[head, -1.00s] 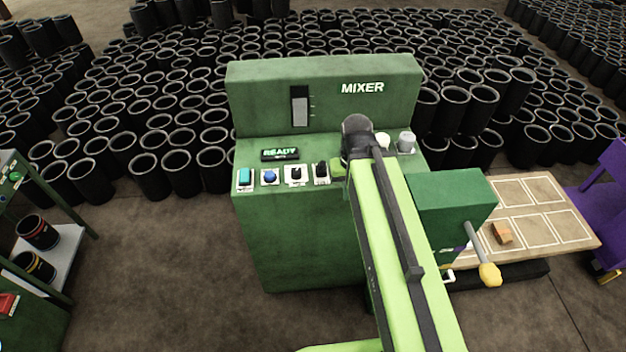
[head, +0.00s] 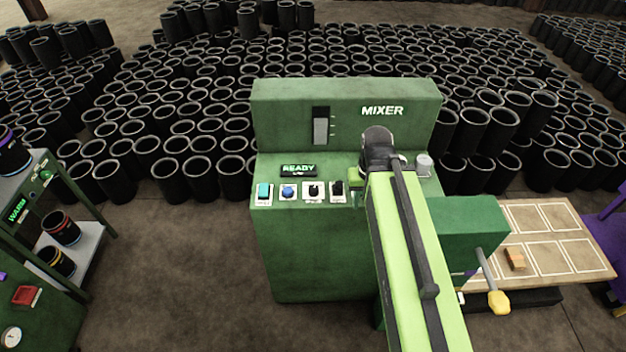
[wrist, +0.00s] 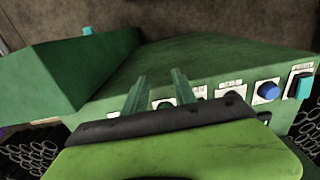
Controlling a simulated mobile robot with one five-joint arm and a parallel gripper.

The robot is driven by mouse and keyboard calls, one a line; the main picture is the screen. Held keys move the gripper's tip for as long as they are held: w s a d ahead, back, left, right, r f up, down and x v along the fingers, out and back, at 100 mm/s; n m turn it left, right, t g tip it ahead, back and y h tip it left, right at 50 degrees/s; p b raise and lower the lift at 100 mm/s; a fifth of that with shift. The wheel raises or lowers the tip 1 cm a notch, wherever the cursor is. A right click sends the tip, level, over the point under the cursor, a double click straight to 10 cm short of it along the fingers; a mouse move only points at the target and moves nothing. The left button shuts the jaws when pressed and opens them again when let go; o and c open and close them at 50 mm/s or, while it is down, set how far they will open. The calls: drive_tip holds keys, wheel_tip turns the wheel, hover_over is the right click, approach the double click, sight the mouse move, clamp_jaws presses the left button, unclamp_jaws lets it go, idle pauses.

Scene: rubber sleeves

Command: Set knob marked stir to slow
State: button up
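The green mixer (head: 300,245) has a row of controls along the front edge of its top. A black-and-white knob (head: 313,189) and a black control (head: 338,188) are visible; their labels are too small to read, so I cannot tell which is marked stir. My gripper (head: 357,190) is just right of the black control, and my arm hides the panel beyond it. In the wrist view, my gripper's two green fingers (wrist: 159,88) are apart, with a control (wrist: 163,103) showing between them. I cannot tell whether they touch it.
A teal switch (head: 264,191) and a blue button (head: 288,191) are at the panel's left. A READY display (head: 298,169) is behind them. A yellow-ended lever (head: 497,298) juts out at right by a board (head: 545,235). A shelf rack (head: 75,245) stands left, with open floor between.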

drive_tip(key=o, duration=0.3)
drive_tip(key=r+p, duration=0.1)
drive_tip(key=r, duration=0.1)
drive_tip(key=w+r+p, duration=0.1)
drive_tip(key=r+p, duration=0.1)
drive_tip(key=r, duration=0.1)
drive_tip(key=r+p, duration=0.2)
drive_tip(key=r, duration=0.1)
drive_tip(key=shift+w+a+r, duration=0.2)
drive_tip(key=shift+o, duration=0.2)
wheel_tip(320, 180, up, 4)
drive_tip(key=m+p, duration=0.4)
drive_tip(key=m, duration=0.5)
hover_over(313, 189)
wheel_tip(313, 189, down, 18)
drive_tip(key=b, duration=1.7)
drive_tip(key=shift+r, duration=0.1)
drive_tip(key=shift+r, duration=0.1)
drive_tip(key=shift+c, duration=0.4)
clamp_jaws()
